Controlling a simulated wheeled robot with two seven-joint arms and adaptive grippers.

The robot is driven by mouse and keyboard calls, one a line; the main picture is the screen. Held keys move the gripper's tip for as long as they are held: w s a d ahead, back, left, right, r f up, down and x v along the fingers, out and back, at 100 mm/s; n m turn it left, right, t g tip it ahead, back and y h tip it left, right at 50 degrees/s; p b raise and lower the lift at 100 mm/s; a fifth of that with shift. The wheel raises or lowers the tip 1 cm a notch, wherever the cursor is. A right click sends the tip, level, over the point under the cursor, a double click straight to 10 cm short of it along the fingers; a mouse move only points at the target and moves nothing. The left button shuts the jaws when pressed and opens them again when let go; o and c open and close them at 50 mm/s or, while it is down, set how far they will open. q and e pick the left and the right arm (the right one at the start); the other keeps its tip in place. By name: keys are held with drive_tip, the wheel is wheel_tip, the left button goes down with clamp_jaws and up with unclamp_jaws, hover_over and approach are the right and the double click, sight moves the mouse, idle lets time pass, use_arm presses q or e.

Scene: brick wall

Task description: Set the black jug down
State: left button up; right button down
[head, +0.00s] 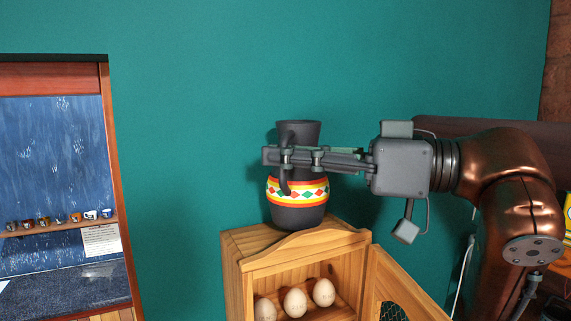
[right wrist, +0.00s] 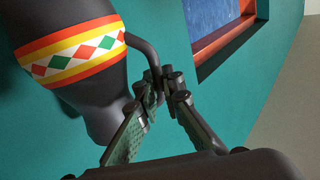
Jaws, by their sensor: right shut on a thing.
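The black jug (head: 298,213) has a red, yellow and white band with coloured diamonds. In the head view it is upright, with its base at the top of a small wooden cabinet (head: 262,240); I cannot tell whether it touches. My right gripper (head: 276,156) reaches in from the right at the jug's neck and is shut on the jug's handle. In the right wrist view the jug (right wrist: 75,60) fills the upper left, and the fingers (right wrist: 160,88) close at its handle. My left gripper is in neither view.
The cabinet holds several eggs (head: 295,302), and its wire-mesh door (head: 398,292) stands open to the right. A teal wall (head: 190,120) is close behind. At left, a blue board (head: 50,150) has a shelf with several small mugs (head: 75,217).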

drive_tip(key=shift+d+f, duration=0.1)
drive_tip(key=shift+f, duration=0.7)
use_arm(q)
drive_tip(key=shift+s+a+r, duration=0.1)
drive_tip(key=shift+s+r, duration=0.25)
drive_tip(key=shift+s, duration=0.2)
use_arm(e)
drive_tip(key=shift+s+f, duration=0.1)
drive_tip(key=c, duration=2.5)
unclamp_jaws()
drive_tip(key=shift+f, duration=0.2)
drive_tip(key=shift+c, duration=0.2)
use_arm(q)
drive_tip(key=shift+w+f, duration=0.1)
use_arm(e)
drive_tip(key=o, duration=0.5)
drive_tip(key=shift+c, duration=0.2)
